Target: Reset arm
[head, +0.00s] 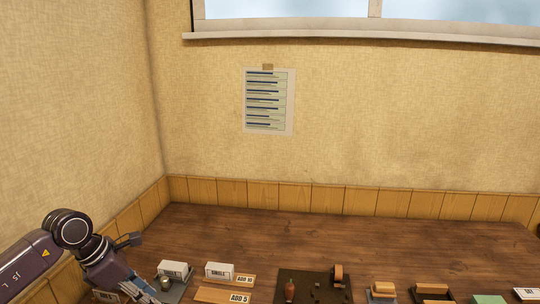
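My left arm comes in from the lower left, and its gripper (142,262) is over the left end of the wooden table (300,235). One dark finger points right, close to a grey fixture (178,288) with a white block (173,270) on it. I cannot tell whether the fingers are apart or closed, or whether they touch anything. My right gripper is not in view.
A white block (219,271) stands by wooden strips marked ADD 10 (244,280) and ADD 5 (239,297). A dark board (315,275) carries small parts. Several small blocks line the front right. The table's back is clear below the wall.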

